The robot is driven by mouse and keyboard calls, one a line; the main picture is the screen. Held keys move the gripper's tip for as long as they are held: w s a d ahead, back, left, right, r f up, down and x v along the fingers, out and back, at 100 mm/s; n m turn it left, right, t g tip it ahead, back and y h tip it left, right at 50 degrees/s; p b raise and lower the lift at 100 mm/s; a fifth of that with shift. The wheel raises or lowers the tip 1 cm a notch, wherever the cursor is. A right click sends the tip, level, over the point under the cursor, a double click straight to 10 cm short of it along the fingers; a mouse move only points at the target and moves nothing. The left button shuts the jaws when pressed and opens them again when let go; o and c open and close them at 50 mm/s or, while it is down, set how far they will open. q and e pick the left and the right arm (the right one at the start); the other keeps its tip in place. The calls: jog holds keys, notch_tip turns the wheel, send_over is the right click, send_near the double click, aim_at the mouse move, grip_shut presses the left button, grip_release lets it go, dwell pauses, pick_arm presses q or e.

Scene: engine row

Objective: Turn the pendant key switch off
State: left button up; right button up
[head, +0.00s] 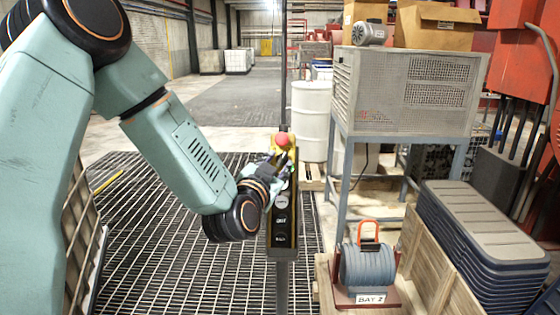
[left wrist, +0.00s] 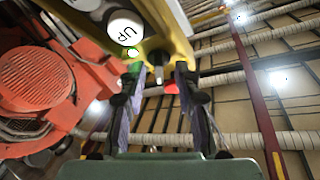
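The pendant (head: 281,215) is a tall dark control box with yellow edges, a red button on top and several buttons down its face, hanging upright in the middle of the head view. In the left wrist view the pendant (left wrist: 176,32) fills the top, with a white UP button and a lit green lamp. A small key (left wrist: 158,70) sticks out from it. My left gripper (head: 282,163) is at the pendant's upper face. In the wrist view the left gripper (left wrist: 159,72) is open, its fingers either side of the key with gaps. My right gripper is not in view.
A metal mesh cabinet on a stand (head: 405,90) is to the right, with boxes on top. A white drum (head: 311,120) stands behind. A grey reel (head: 368,265) and stacked dark lids (head: 480,230) are at lower right. Grated floor (head: 165,240) lies open at left.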

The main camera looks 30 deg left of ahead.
pick_arm(q)
jog(key=shift+w+d, duration=0.15)
jog(key=shift+w, duration=0.55)
jog(key=shift+s+a, duration=0.2)
jog(key=shift+a, duration=0.3)
jog(key=shift+c, duration=0.2)
jog(key=shift+w+d, duration=0.2)
jog(key=shift+d, duration=0.2)
jog(key=c, duration=0.5)
jog(key=shift+c, duration=0.5)
jog(key=shift+s+a, duration=0.15)
jog(key=shift+a, duration=0.05)
grip_shut()
jog(key=shift+d+r, duration=0.1)
jog(key=shift+d, duration=0.05)
